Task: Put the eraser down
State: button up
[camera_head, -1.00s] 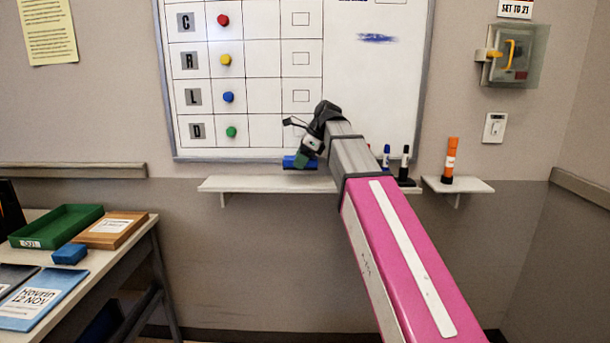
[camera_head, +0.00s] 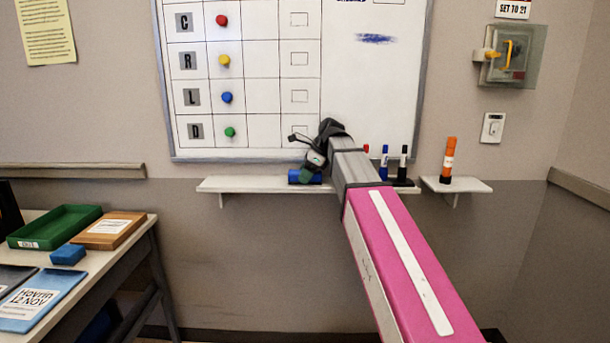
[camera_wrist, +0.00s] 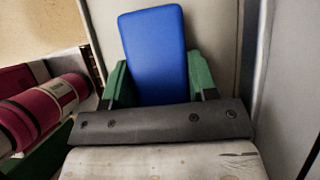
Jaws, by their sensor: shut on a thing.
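My gripper (camera_head: 314,168) is shut on the eraser. In the wrist view, the eraser (camera_wrist: 155,48) stands out between the green fingers of my gripper (camera_wrist: 158,82). My gripper and arm hide part of the eraser and of the shelf in the head view.
Blue (camera_head: 384,162) and black (camera_head: 403,164) markers stand at the shelf's right end. An orange stick (camera_head: 448,160) stands on a small shelf (camera_head: 474,185) to the right. A desk at left holds a green tray (camera_head: 55,228) and a blue block (camera_head: 68,254). The shelf's left end is clear.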

jog(key=o, duration=0.8)
jog(key=v, duration=1.2)
jog(key=shift+r, duration=0.1)
